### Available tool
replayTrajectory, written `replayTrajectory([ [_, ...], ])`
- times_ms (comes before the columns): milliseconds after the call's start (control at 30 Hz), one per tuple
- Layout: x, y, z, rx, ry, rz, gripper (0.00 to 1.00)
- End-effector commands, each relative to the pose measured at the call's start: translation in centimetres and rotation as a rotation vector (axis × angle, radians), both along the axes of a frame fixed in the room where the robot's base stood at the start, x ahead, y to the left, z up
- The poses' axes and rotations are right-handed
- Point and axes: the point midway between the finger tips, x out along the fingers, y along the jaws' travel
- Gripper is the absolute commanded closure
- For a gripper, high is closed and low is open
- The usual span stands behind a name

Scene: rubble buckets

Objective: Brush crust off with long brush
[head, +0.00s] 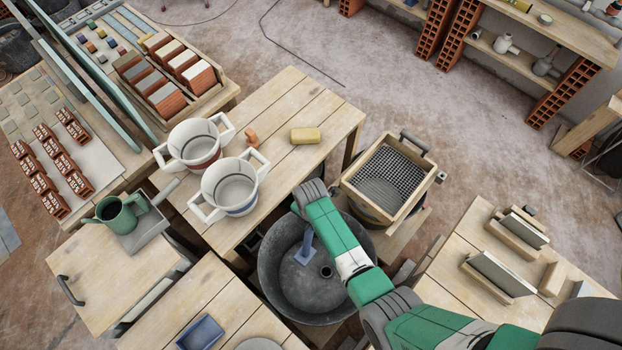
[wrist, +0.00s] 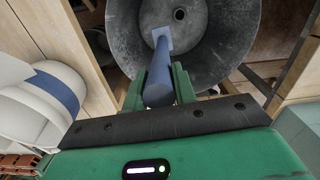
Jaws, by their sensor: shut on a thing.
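My gripper (wrist: 161,77) is shut on the handle of a long blue brush (wrist: 159,80). The brush points away from me over a wide dark grey tub (wrist: 225,45), its flat end near the tub's round hole. In the head view the brush (head: 304,248) shows inside the tub (head: 268,284), beside my green arm, which hides the gripper. I cannot tell whether the brush touches the tub. The tub's inside has pale grey patches; I cannot make out clear crust.
Two white two-handled buckets, one red-banded (head: 197,146) and one blue-banded (head: 232,186), stand on the wooden table left of the tub. A yellow sponge (head: 306,135) lies there too. A framed sieve (head: 388,182) sits right behind the tub. A green watering can (head: 118,214) stands far left.

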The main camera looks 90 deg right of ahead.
Motion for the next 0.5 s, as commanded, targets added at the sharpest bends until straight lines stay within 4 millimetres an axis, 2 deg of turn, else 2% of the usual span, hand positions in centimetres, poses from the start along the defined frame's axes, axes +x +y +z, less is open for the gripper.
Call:
replayTrajectory([
  [33, 0.0, 0.0, 1.8, -0.001, -0.001, 0.000, 1.00],
  [100, 0.0, 0.0, 2.9, -0.001, -0.001, 0.000, 1.00],
  [500, 0.0, 0.0, 8.6, -0.003, 0.000, 0.002, 1.00],
])
